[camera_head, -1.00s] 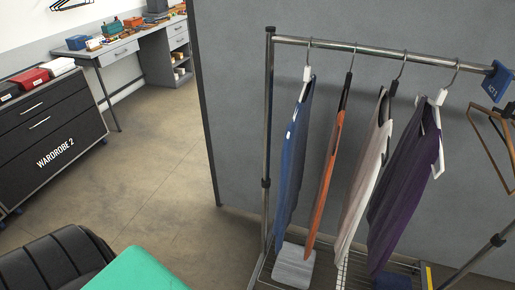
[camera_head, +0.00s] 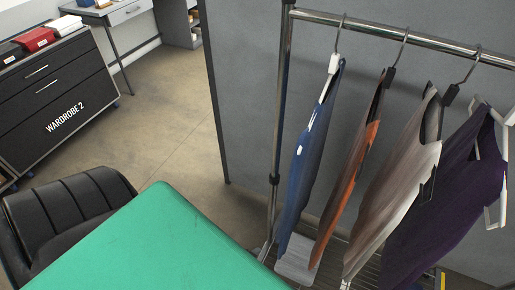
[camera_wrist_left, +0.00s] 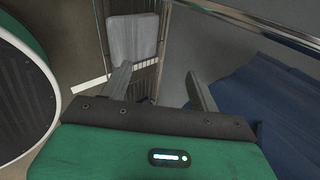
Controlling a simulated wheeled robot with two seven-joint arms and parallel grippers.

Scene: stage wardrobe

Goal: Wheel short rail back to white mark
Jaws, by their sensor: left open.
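A chrome clothes rail (camera_head: 400,36) with an upright post (camera_head: 281,130) fills the right of the head view. Blue (camera_head: 307,160), orange (camera_head: 352,180), grey-beige (camera_head: 398,190) and purple (camera_head: 450,205) garments hang from it. A grey block (camera_head: 297,262) sits on its low wire shelf, and the block also shows in the left wrist view (camera_wrist_left: 132,37). My left gripper (camera_wrist_left: 158,85) is open and empty, with a metal bar (camera_wrist_left: 260,28) ahead to its right. A narrow white strip (camera_wrist_left: 90,86) shows at its left; I cannot tell whether it is the white mark. My right gripper is not in view.
A grey partition (camera_head: 245,90) stands behind the rail. A black drawer cabinet marked WARDROBE 2 (camera_head: 60,100) stands at the left, with a desk (camera_head: 120,15) behind. Brown floor (camera_head: 165,130) is clear between cabinet and partition. Blue cloth (camera_wrist_left: 290,110) hangs right of my left gripper.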

